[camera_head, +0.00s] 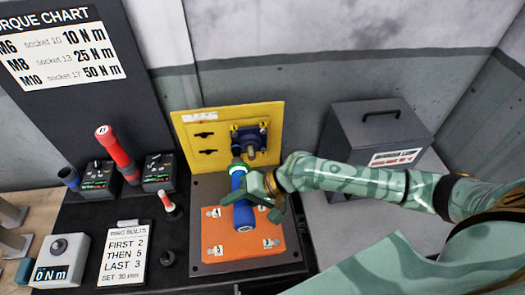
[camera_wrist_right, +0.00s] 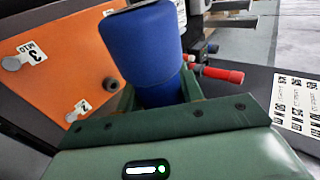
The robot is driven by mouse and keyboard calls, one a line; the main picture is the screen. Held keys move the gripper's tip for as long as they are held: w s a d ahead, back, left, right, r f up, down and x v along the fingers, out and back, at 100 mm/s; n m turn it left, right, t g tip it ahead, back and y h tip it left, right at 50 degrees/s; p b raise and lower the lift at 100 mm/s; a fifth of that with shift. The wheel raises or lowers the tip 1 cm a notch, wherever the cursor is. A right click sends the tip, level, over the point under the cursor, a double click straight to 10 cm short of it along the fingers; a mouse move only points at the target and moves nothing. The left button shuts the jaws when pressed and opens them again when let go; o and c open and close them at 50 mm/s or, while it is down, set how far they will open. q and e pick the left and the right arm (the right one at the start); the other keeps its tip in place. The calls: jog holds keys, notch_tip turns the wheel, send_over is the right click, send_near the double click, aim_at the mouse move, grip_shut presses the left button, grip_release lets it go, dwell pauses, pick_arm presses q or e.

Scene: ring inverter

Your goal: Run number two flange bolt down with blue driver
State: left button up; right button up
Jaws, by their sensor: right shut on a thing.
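My right gripper (camera_head: 262,190) is shut on the blue driver (camera_head: 241,212). The driver has a green ring near its far end and lies across the view above the orange flange plate (camera_head: 215,248); I cannot tell whether its tip touches anything. In the right wrist view the thick blue handle (camera_wrist_right: 145,50) rises between the fingers of the right gripper (camera_wrist_right: 158,95). There the number two tag (camera_wrist_right: 82,106) and its bolt (camera_wrist_right: 71,117) show on the orange plate, close to the gripper, with tag three (camera_wrist_right: 37,56) farther off. My left gripper is out of view.
A yellow panel (camera_head: 200,150) with a dark blue fixture (camera_head: 248,139) stands behind the plate. A red driver (camera_head: 118,152) stands in a dark holder at left. A bolt-order card (camera_head: 125,255) and a torque readout (camera_head: 58,262) sit at front left. A grey box (camera_head: 370,145) stands right.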

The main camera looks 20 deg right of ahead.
jog(key=shift+r, duration=0.15)
jog(key=shift+w+d+r, duration=0.1)
jog(key=shift+r, duration=0.2)
jog(key=w+d+r+m+t+h+b, duration=0.1)
jog(key=d+r+m+t+b, duration=0.2)
jog(key=d+b, duration=0.8)
jog(key=s+a+f+n+g, duration=0.1)
jog(key=s+f, duration=0.1)
jog(key=f, duration=0.2)
jog(key=s+a+f+p, duration=0.1)
jog(key=s+f, duration=0.1)
jog(key=f, duration=0.1)
jog(key=s+a+f+n+g+p, duration=0.1)
jog(key=s+a+f, duration=0.1)
jog(key=f, duration=0.2)
jog(key=shift+s+f+n+g+y, duration=0.25)
jog(key=shift+f+n+g+y, duration=0.05)
jog(key=shift+y, duration=0.1)
jog(key=shift+s+f, duration=0.1)
jog(key=shift+f, duration=0.3)
